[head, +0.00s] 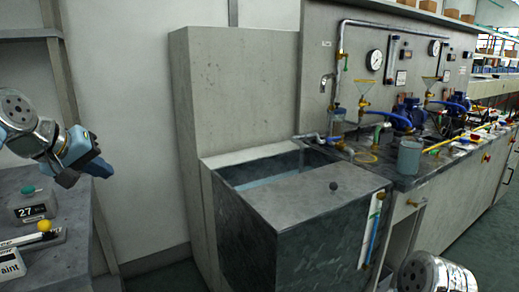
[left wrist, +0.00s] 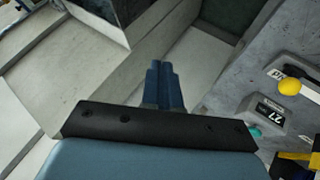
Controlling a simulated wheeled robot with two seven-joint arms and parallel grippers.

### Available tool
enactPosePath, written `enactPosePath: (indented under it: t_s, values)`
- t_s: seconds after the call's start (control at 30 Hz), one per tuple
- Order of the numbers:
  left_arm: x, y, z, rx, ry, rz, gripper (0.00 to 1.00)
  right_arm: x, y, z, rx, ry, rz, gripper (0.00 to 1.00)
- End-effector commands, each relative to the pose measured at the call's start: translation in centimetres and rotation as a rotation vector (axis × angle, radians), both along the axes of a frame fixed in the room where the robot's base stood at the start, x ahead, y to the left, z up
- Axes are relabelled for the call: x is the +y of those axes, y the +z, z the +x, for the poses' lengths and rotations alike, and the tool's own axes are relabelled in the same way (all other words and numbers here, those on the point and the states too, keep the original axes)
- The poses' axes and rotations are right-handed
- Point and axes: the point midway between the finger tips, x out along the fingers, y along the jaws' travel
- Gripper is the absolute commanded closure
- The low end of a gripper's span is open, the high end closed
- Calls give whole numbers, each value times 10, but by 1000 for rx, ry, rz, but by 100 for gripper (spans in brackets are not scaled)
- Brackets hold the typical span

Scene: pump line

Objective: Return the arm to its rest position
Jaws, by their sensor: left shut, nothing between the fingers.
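My left gripper (head: 98,167) is at the left of the head view, raised above the grey side bench with its fingers towards the right. In the left wrist view its two blue fingers (left wrist: 163,87) are together with nothing between them. It touches no object that I can see. At the bottom right of the head view a round grey and white part of my other arm shows. My right gripper is not visible.
The grey bench (head: 75,250) at left holds a box marked 27 (head: 33,208) and a yellow-knobbed item (head: 45,227). A water tank (head: 300,198) stands in the middle. The pump bench (head: 440,160) with blue pumps (head: 408,113) runs right. Floor between bench and tank is narrow.

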Motion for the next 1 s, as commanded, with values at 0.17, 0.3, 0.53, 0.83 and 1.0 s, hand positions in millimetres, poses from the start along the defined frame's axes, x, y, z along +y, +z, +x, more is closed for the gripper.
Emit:
enactPosePath:
  t_s: [0.17,0.3,0.53,0.83,1.0]
  values:
    - [-4,-19,11,17,-10,0,100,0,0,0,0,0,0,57]
    - [-9,-44,25,36,-22,-1,100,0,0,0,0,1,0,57]
    - [-24,-104,51,83,-54,-2,100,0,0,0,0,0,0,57]
    - [-69,-254,75,196,-129,-2,100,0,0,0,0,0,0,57]
    - [-117,-391,50,304,-206,0,100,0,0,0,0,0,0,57]
